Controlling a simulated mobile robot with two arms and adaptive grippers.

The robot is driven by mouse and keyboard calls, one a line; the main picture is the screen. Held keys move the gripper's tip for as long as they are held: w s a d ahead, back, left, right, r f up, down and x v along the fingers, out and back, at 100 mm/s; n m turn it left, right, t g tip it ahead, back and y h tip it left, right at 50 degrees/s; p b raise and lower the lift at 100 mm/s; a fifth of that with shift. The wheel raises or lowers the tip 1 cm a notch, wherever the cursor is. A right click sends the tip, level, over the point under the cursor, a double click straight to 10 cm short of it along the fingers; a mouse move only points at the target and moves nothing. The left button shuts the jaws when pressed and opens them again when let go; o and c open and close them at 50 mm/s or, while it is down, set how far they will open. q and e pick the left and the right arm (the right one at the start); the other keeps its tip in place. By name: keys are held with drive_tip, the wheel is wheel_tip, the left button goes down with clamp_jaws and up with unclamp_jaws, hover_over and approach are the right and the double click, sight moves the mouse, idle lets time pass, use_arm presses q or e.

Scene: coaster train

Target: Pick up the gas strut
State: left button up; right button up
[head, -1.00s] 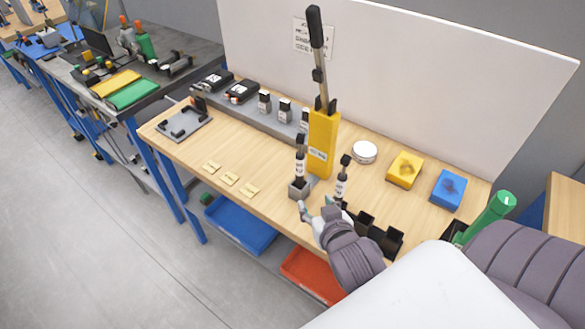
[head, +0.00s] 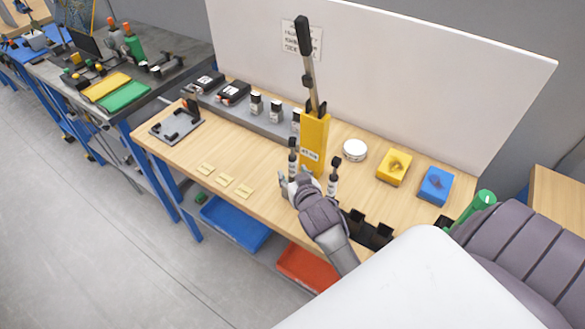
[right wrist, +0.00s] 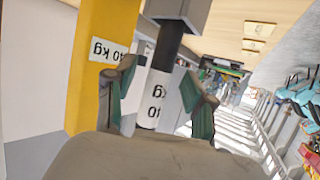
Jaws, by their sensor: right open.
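A slim gas strut with a black rod and white label (head: 292,155) stands upright near the front of the wooden bench. My right gripper (head: 289,183) is at it and hides its lower part. In the right wrist view, the strut's white labelled body (right wrist: 156,98) is between the two open fingers (right wrist: 160,85). Its black rod runs into a grey block (right wrist: 183,10). I cannot tell whether either finger touches it. A second small strut (head: 333,178) stands just to the right. My left gripper is not in view.
The yellow stand is close behind the gripper and shows in the right wrist view (right wrist: 98,60). A black holder (head: 368,230) is to the right. A white round tin (head: 355,150), a yellow block (head: 393,167) and a blue block (head: 436,185) are farther right. A white panel (head: 400,80) closes the back.

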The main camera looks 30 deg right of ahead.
drive_tip(key=shift+x, duration=0.9)
drive_tip(key=shift+s, duration=0.15)
drive_tip(key=shift+c, duration=0.7)
clamp_jaws()
drive_tip(key=shift+r, duration=0.1)
